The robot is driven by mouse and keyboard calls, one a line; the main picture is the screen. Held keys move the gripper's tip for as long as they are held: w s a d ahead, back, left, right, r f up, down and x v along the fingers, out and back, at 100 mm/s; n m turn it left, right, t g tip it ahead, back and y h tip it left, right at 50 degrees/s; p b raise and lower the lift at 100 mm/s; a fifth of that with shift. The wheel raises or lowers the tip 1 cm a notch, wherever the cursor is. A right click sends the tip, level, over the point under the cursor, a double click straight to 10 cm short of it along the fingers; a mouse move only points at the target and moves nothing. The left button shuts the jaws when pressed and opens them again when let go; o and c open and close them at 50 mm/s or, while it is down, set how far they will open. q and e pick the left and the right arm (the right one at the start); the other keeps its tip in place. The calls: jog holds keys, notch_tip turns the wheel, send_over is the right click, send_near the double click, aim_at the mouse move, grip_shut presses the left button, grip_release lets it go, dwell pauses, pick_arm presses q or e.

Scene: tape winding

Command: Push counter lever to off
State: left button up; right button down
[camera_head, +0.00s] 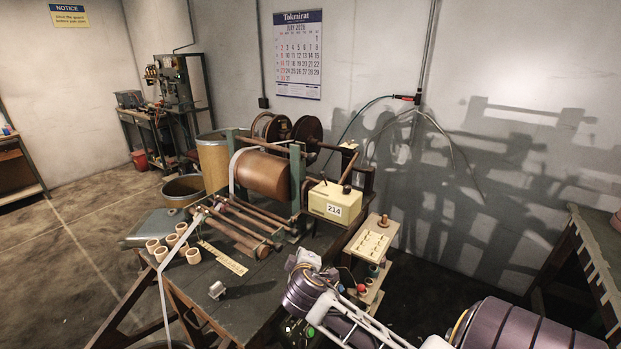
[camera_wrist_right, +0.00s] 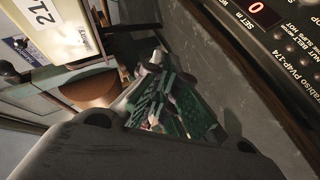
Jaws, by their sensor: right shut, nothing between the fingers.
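The counter is a cream-yellow box (camera_head: 325,201) labelled 214, on the right end of the winding machine in the head view. A dark lever with a ball knob (camera_head: 347,189) stands at its upper right side. In the right wrist view part of the counter box (camera_wrist_right: 62,38) shows at upper left, its label cut off, with a dark round knob (camera_wrist_right: 8,68) near it. My right gripper (camera_head: 303,259) is shut and empty, below and in front of the counter, apart from it. My left gripper is not in view.
The winder's large brown roll (camera_head: 263,175) is left of the counter. Several cardboard cores (camera_head: 178,242) lie at the left of the bench. A control panel (camera_wrist_right: 265,40) with a red digit fills the wrist view's upper right.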

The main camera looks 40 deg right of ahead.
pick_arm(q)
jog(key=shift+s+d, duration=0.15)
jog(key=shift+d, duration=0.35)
pick_arm(e)
jog(key=w+d+r+n+t+h, duration=0.1)
jog(key=w+d+r+t+h, duration=0.1)
jog(key=r, duration=0.6)
jog(key=w+d+r+n+t+h, duration=0.1)
jog(key=w+d+r+t+h, duration=0.1)
jog(key=r, duration=0.6)
jog(key=shift+w+d+h, duration=0.7)
jog(key=shift+w+d, duration=0.4)
jog(key=shift+d, duration=0.05)
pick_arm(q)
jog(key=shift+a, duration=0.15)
pick_arm(e)
jog(key=p+x, duration=0.1)
jog(key=x, duration=0.7)
jog(key=shift+r, duration=0.1)
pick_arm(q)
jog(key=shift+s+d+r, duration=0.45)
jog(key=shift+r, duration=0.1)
pick_arm(e)
jog(key=shift+x, duration=1)
